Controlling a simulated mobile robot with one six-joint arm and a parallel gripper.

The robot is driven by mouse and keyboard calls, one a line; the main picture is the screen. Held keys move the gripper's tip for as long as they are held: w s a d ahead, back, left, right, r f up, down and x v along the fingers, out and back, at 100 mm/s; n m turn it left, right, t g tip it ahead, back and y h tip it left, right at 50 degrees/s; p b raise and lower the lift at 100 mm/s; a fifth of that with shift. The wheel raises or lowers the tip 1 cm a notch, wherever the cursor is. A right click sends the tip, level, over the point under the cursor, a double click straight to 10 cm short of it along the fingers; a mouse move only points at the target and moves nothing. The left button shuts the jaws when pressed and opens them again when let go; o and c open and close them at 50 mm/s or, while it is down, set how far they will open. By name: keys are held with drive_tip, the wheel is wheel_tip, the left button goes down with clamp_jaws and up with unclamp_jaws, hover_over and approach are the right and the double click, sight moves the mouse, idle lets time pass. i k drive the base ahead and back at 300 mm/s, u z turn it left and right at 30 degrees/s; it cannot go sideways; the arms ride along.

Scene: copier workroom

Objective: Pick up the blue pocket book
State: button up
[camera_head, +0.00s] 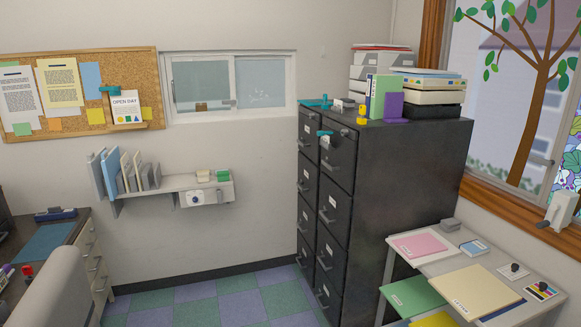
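A small flat blue item (474,247), which looks like the blue pocket book, lies near the back right edge of the light grey table (455,262) on the right. It has a pale strip along its edge, too small to read. It lies next to a small grey box (450,225) and right of a pink folder (419,244). Nothing lies on top of it. My gripper is not in view.
A wall shelf (175,184) holds upright folders. The checkered floor (215,304) shows free room.

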sight(473, 248)
drive_tip(key=i, duration=1.45)
